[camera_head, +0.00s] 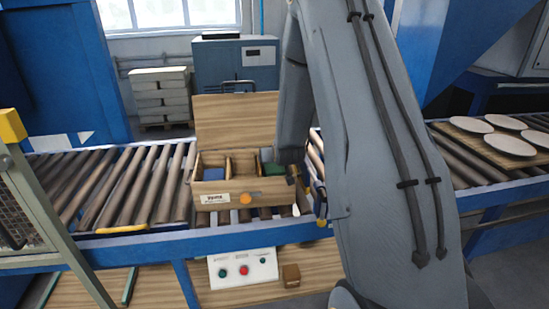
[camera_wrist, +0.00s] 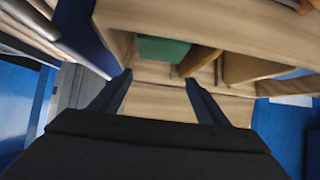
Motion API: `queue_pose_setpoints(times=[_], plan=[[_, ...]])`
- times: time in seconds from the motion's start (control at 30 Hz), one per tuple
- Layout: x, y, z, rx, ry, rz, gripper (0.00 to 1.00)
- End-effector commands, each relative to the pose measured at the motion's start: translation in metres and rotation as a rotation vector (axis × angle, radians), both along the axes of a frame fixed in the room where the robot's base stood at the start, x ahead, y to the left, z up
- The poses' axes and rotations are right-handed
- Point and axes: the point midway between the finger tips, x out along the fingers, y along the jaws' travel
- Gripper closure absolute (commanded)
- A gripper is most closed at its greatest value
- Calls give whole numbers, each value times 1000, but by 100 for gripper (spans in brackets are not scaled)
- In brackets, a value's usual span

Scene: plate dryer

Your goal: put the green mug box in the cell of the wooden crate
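The wooden crate (camera_head: 227,187) stands on the roller conveyor with its lid (camera_head: 236,122) raised at the back. The green mug box (camera_head: 273,169) sits low in the crate's right-hand cell. It also shows in the wrist view (camera_wrist: 162,50), inside the wooden walls and beyond my fingers. My gripper (camera_wrist: 159,77) is open, its two dark fingers apart with nothing between them. In the head view my gripper is mostly hidden by my arm, at the crate's right end.
A blue box (camera_head: 213,174) sits in the crate's left cell. An orange disc (camera_head: 245,199) shows at the crate's front. Below are a control box (camera_head: 243,268) and a small brown block (camera_head: 290,275). Plates (camera_head: 507,144) lie on a board at right. The left rollers (camera_head: 125,185) are clear.

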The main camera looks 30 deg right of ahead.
Motion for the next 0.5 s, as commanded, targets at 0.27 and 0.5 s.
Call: queue_pose_setpoints(times=[0.27, 0.5], plan=[[-1, -4, 0, 0, -1, -8, 24], [-1, -4, 6, 0, -2, -8, 24]])
